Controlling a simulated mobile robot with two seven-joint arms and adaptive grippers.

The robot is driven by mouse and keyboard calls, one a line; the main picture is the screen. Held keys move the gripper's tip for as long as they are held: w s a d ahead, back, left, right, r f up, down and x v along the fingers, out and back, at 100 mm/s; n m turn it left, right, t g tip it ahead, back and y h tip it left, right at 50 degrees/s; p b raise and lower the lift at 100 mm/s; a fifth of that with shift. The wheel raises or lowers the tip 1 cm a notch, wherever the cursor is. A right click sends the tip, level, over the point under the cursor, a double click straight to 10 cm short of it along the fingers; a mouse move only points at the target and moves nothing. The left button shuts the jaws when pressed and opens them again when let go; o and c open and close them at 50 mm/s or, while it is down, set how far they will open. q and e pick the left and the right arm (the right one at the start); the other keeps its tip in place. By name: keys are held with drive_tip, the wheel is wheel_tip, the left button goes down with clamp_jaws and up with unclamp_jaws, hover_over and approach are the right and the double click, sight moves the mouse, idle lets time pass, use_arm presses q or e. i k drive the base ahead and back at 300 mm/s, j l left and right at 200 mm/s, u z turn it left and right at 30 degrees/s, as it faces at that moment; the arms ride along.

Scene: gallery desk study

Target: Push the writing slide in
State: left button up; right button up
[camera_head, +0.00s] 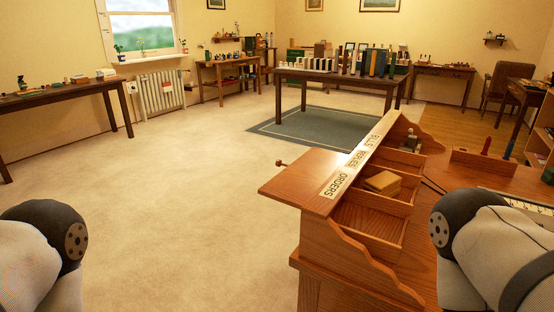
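The wooden desk (312,268) stands right of centre, close to me. At its left a flat wooden board (306,177), which looks like the writing slide, juts out over the carpet. A small dark knob (281,163) on a short stem shows past the board's far-left edge. I cannot tell how far the slide is out or just where it joins the desk. Only links of my two arms show, in the lower left and lower right corners. Neither gripper shows.
A wooden rack labelled BILLS, REPLIES and ORDERS (370,228) stands on the desk, with a tan block (382,183) in one compartment. Open carpet (180,200) lies left of the desk. A table with books (342,81) stands behind, and a side table (70,92) at left.

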sight(293, 186)
drive_tip(key=i+j+z, duration=0.45)
drive_tip(key=j, duration=0.3)
drive_tip(key=i+j+z, duration=0.2)
drive_tip(key=j+z, duration=0.2)
drive_tip(key=j, duration=0.4)
drive_tip(key=i+j+z, duration=0.1)
drive_tip(key=j+z, duration=0.35)
drive_tip(key=j, duration=0.45)
drive_tip(key=j+z, duration=0.4)
drive_tip(key=j, duration=0.5)
